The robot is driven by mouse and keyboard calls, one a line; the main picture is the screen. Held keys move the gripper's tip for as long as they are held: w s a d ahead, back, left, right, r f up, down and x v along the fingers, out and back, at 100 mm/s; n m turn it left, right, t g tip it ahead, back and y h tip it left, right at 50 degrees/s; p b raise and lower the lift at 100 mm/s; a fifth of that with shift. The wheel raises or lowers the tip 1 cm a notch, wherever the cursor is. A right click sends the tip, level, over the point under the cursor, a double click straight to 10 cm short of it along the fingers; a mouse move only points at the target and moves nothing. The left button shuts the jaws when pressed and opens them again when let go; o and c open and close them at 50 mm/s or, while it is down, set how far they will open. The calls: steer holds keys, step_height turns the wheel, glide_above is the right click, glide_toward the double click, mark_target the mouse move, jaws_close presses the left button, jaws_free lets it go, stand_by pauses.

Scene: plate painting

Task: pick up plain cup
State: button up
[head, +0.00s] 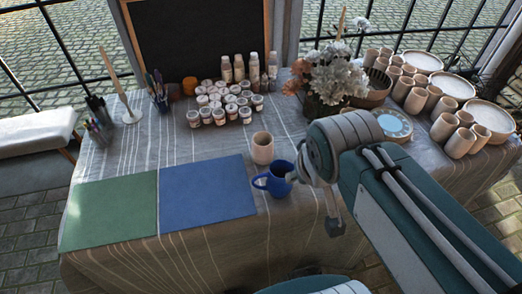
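A plain beige cup (262,148) stands upright on the cloth-covered table, just behind a blue mug (275,179). The blue mug has its handle toward the left, and it stands at the right edge of the blue mat. My gripper (335,225) hangs over the table to the right of and nearer than both cups, apart from the plain cup. Its fingers are small and partly hidden by my arm, so I cannot tell whether they are open. Several more plain cups (415,100) stand at the right end of the table.
A green mat (110,211) and a blue mat (206,194) lie at the front left. Several paint jars (231,103) stand at the back, near a flower vase (322,106). Plates (487,117) stand at the right.

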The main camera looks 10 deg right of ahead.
mark_target(263, 149)
steer(key=w+d+f+n+g+h, duration=0.2)
steer(key=w+d+f+n+h, duration=0.2)
steer(key=w+f+n+h, duration=0.75)
steer(key=w+a+f+n+t+y, duration=0.3)
steer(key=w+a+f+n+t, duration=0.45)
steer(key=w+n, duration=0.65)
steer(key=shift+n+g+h, duration=0.25)
steer(key=shift+n+g, duration=0.2)
steer(key=shift+g, duration=0.2)
steer(key=w+d+f, duration=0.2)
steer(key=d+f, duration=0.1)
steer(key=w+d+f, duration=0.3)
steer(key=shift+w+d+f, duration=0.2)
steer(key=shift+f, duration=0.1)
jaws_close()
